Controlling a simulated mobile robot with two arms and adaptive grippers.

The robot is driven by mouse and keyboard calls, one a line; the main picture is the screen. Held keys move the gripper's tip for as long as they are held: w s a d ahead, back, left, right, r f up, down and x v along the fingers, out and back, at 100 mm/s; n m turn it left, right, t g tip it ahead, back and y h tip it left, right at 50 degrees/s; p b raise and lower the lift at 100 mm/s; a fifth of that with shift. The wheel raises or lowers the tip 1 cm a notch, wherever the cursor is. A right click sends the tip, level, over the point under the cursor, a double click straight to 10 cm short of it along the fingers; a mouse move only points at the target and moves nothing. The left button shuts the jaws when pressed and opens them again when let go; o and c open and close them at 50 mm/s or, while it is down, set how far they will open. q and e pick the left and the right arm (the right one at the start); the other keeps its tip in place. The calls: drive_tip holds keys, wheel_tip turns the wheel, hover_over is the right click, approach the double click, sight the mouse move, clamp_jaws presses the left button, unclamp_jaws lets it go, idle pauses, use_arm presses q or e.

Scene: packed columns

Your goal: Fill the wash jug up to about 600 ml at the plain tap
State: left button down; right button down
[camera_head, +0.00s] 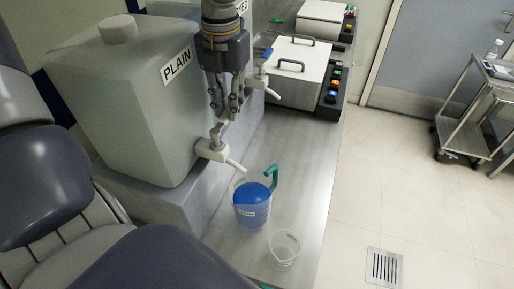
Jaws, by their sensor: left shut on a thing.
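The plain tap (213,152) is white and sticks out near the foot of the large translucent tank marked PLAIN (150,110). My left gripper (226,112) points down just above this tap and is shut on its lever, which the fingers largely hide. The jug (252,212) is blue inside with a clear rim, a small unreadable label and a green handle (272,176). It stands upright on the steel bench, below and a little right of the spout. I cannot read its level or see a stream clearly. My right gripper is not in view.
A small clear beaker (284,247) stands in front of the jug. A second tap with a blue lever (263,77) is behind the gripper. Lidded metal baths (298,70) stand farther back on the bench (285,145). A steel trolley (468,120) stands at right; the floor between is clear.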

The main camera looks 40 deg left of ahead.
use_arm(q)
drive_tip(key=c, duration=1.5)
unclamp_jaws()
drive_tip(key=shift+s, duration=0.1)
drive_tip(key=shift+r+p, duration=0.45)
drive_tip(key=shift+r, duration=0.3)
drive_tip(key=shift+r+p, duration=1.4)
drive_tip(key=shift+r, duration=1.4)
